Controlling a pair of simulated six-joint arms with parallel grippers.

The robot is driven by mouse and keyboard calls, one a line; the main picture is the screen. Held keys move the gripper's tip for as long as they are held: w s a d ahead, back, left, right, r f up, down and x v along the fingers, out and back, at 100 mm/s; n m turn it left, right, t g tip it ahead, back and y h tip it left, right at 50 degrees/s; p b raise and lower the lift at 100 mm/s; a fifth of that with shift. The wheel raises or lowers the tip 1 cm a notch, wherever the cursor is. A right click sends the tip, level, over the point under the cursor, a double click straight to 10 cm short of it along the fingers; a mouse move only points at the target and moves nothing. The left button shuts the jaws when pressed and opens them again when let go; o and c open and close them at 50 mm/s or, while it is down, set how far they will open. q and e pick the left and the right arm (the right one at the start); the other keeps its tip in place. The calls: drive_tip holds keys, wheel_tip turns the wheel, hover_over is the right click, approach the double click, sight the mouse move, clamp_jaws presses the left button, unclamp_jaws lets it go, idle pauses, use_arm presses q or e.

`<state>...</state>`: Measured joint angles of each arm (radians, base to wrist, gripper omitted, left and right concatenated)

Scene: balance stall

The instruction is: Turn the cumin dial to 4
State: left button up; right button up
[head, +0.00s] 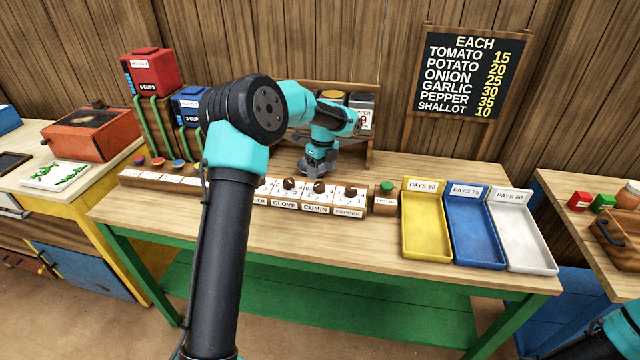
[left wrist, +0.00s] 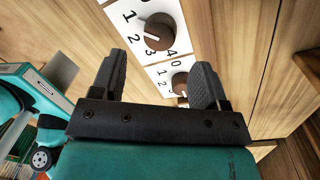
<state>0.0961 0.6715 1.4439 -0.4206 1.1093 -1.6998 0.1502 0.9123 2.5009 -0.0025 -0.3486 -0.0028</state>
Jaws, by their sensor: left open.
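The cumin dial (head: 319,187) is a brown round knob on a white numbered plate above the CUMIN label (head: 316,209), in the long wooden dial strip. My left gripper (head: 318,168) is just above and behind it in the head view, pointing down. In the left wrist view my left gripper (left wrist: 158,72) is open, with nothing held. One brown dial (left wrist: 158,33) lies beyond its fingertips; another dial (left wrist: 182,82) shows beside the right finger, partly hidden by it. I cannot tell which of these is cumin. The cumin pointer is too small to read in the head view.
The clove dial (head: 289,184) and pepper dial (head: 350,191) flank cumin closely. A green button (head: 387,187) sits to the right. Yellow (head: 426,245), blue (head: 474,240) and white (head: 524,245) trays stand farther right. My left arm hides part of the strip.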

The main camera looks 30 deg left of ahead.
sight(320, 184)
use_arm(q)
drive_tip(key=f, duration=0.5)
drive_tip(key=shift+s+f, duration=0.2)
drive_tip(key=shift+f, duration=0.2)
drive_tip(key=c, duration=0.9)
